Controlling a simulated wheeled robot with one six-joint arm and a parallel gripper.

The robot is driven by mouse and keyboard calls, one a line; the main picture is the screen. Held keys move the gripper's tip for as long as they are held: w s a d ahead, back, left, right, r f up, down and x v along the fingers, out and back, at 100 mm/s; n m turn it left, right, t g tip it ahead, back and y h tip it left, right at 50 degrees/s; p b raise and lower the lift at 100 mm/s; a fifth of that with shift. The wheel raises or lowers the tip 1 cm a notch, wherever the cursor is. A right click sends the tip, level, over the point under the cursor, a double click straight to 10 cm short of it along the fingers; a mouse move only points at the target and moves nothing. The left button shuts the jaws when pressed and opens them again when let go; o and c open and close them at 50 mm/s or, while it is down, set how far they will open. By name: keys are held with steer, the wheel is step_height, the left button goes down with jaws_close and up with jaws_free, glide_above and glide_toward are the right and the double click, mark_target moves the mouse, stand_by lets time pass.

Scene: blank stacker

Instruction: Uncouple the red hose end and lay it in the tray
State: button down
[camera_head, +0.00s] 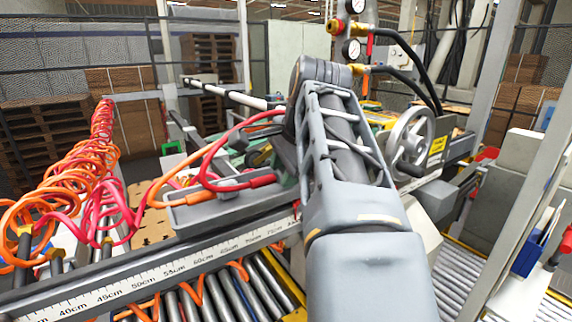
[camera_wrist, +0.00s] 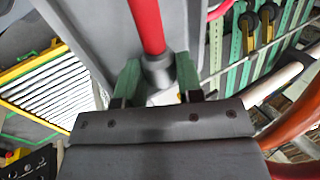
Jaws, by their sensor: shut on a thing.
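My arm hides most of the gripper there. I cannot tell whether the hose end touches the tray.
Coiled orange and red hoses (camera_head: 95,180) hang at the left. A ruler rail (camera_head: 150,272) runs along the front above rollers. A grey handwheel (camera_head: 410,140) stands right of my arm.

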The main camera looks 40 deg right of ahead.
steer(key=shift+f, duration=0.1)
steer(key=c, duration=0.7)
jaws_free()
steer(key=shift+f, duration=0.1)
steer(key=shift+c, duration=1.3)
steer(key=shift+r, duration=4.6)
steer(key=shift+a, duration=0.1)
